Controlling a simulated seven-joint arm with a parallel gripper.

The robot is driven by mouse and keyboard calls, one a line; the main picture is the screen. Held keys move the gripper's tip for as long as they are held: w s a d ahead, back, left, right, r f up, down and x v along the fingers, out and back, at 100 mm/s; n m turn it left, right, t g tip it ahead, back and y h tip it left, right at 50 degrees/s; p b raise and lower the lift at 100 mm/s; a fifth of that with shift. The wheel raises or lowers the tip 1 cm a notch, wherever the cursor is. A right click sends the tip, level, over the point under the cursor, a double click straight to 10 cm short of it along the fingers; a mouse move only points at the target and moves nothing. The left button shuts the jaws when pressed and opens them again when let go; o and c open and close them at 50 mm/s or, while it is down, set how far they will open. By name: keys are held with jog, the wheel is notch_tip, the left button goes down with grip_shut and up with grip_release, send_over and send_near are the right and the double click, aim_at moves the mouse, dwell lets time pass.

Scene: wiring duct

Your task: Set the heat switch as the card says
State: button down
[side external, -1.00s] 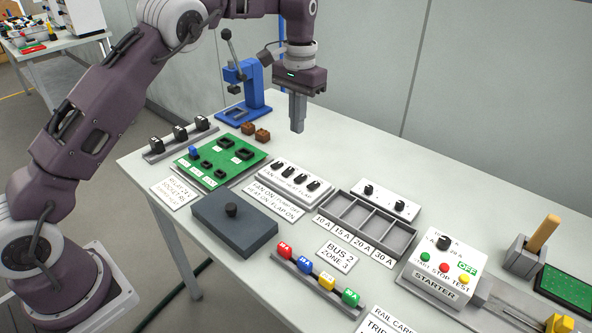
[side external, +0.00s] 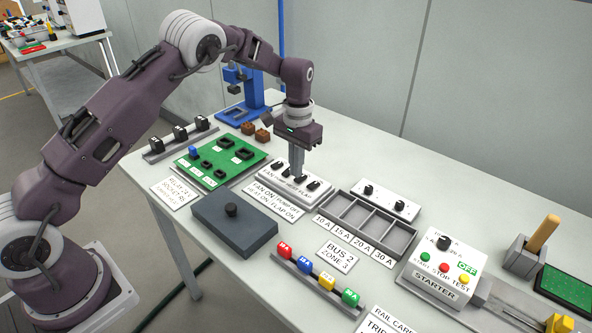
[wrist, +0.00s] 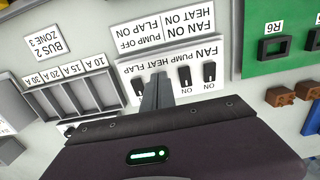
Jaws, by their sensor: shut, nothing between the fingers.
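The white switch panel (wrist: 198,82) carries a row of black switches labelled FAN, PUMP, HEAT and FLAP. The card beside it (wrist: 165,32) reads FAN ON, PUMP OFF, HEAT ON, FLAP ON; it also shows in the side view (side external: 274,203). My gripper (side external: 297,175) is shut and empty, pointing down at the middle of the panel. In the wrist view its fingertips (wrist: 158,80) cover the HEAT switch, so its setting is hidden, and contact cannot be told. The FAN switch (wrist: 210,72), PUMP switch (wrist: 185,77) and FLAP switch (wrist: 137,85) show around the fingers.
A green socket board (side external: 205,175) lies left of the panel and a grey divided tray (side external: 385,240) right of it. A dark grey box (side external: 235,228) with a knob stands in front. A blue lever press (side external: 255,95) stands behind, with brown blocks (side external: 262,135) nearby.

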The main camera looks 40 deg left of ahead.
jog(key=shift+f, duration=0.7)
jog(key=shift+s+f, duration=0.15)
jog(key=shift+f, duration=0.1)
jog(key=shift+w+r, duration=0.3)
jog(key=shift+w, duration=0.5)
jog(key=shift+r, duration=0.1)
notch_tip(320, 180, up, 14)
jog(key=w, duration=0.2)
